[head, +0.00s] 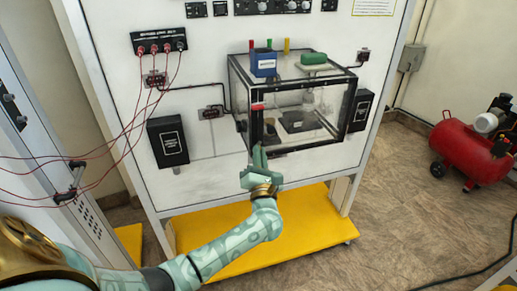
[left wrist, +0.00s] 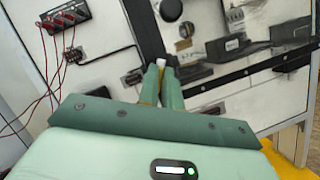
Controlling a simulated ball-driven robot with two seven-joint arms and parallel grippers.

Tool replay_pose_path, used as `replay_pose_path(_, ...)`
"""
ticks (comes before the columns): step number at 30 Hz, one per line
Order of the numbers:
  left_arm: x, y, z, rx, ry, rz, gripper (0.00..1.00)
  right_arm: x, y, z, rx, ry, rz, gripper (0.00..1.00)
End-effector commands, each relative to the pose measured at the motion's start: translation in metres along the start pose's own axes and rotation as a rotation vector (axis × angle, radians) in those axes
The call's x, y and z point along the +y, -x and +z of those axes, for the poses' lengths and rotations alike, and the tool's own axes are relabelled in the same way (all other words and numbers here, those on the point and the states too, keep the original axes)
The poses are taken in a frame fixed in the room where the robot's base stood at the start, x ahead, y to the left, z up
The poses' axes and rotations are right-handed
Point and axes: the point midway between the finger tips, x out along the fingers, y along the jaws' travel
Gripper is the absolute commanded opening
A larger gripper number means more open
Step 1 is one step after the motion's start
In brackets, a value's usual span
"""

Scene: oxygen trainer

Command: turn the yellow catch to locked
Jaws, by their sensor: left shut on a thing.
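The clear box (head: 293,148) with a black frame is mounted on the white panel. My left gripper (head: 257,150) is at the lower left front corner of the box. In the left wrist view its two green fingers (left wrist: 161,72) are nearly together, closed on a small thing. A small pale piece (left wrist: 160,62) shows at the fingertips. The yellow catch is mostly or fully hidden by the fingers, so I cannot tell its angle. My right gripper is in neither view.
A red piece (head: 257,106) sits at the box's left front edge. A blue container (head: 263,64) and a green item (head: 313,58) are on top. Red cables (head: 130,125) hang at the left. A red compressor (head: 468,148) stands at the right on open floor.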

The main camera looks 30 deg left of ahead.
Motion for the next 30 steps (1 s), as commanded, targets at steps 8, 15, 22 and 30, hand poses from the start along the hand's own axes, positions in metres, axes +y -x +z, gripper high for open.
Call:
replay_pose_path(8, 0.002, -0.001, 0.004, 0.003, -0.243, -0.103, 0.0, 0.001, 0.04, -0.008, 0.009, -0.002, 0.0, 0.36)
replay_pose_path(15, 0.001, 0.0, 0.004, 0.003, -0.454, -0.193, 0.0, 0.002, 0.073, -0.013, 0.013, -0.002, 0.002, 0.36)
replay_pose_path(22, -0.001, 0.0, 0.003, 0.002, -0.648, -0.273, 0.0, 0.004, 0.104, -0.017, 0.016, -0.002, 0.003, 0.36)
replay_pose_path(30, -0.003, 0.001, 0.001, 0.002, -0.826, -0.348, 0.0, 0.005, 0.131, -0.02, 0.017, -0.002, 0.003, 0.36)
